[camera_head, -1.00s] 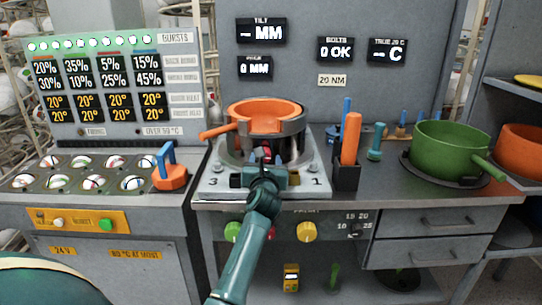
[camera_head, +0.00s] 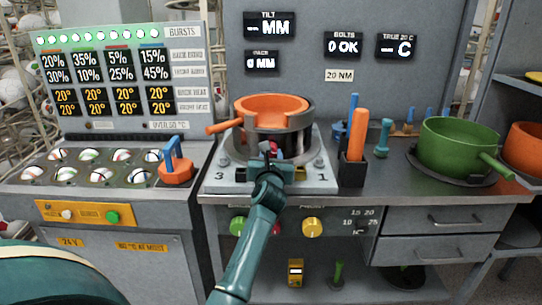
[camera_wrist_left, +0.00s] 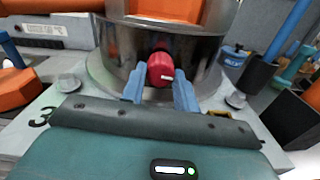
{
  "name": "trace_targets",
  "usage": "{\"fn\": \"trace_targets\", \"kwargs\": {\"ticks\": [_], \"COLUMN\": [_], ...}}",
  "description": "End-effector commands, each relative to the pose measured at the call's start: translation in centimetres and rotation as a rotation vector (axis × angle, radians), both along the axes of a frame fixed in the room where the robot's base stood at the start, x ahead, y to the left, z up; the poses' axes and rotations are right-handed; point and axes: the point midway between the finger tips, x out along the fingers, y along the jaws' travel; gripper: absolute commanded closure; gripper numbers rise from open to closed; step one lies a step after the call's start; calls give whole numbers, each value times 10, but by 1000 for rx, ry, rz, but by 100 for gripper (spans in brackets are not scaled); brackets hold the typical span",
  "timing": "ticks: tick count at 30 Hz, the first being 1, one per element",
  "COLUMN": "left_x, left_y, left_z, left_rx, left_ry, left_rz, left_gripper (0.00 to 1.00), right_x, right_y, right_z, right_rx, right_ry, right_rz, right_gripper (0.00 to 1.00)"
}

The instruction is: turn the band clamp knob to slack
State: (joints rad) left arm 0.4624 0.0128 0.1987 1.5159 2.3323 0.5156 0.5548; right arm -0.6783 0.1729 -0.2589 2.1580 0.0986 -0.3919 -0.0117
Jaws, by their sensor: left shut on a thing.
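The band clamp knob is a small red cylinder with a pale mark (camera_wrist_left: 160,70) on the front of the grey metal band (camera_wrist_left: 120,45). The band surrounds an orange bowl-like mould (camera_head: 270,103) on the press plate (camera_head: 215,185). My left gripper (camera_head: 272,156) is at the knob, its blue fingers on either side of it, shut on it. In the left wrist view the fingertips (camera_wrist_left: 159,88) flank the knob's lower part, and the exact contact is hard to see. My right gripper is not in view.
An orange block with a blue handle (camera_head: 175,165) stands left of the plate. A black holder (camera_head: 352,172) with orange and blue handled tools stands close on the right. A green pot (camera_head: 455,145) is farther right. Bolts (camera_wrist_left: 68,83) stand at the plate's corners.

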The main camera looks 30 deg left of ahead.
Motion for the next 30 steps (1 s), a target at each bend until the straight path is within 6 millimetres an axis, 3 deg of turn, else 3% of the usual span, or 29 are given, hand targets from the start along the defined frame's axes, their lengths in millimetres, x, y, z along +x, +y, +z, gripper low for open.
{"fn": "trace_targets", "kwargs": {"ticks": [5,11,12,19,30], "left_x": [0,0,0,0,1], "left_y": [0,0,0,0,-2], "left_z": [1,1,1,1,0], "left_rx": [-100,-102,-102,-101,-101], "left_ry": [-61,-65,-65,-63,-62], "left_rz": [0,0,0,0,0], "left_gripper": [93,93,69,50,48], "right_x": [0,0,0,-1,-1], "right_y": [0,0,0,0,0], "right_z": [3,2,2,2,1], "right_rx": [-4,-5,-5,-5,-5], "right_ry": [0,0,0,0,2], "right_rz": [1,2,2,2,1], "right_gripper": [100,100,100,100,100]}}
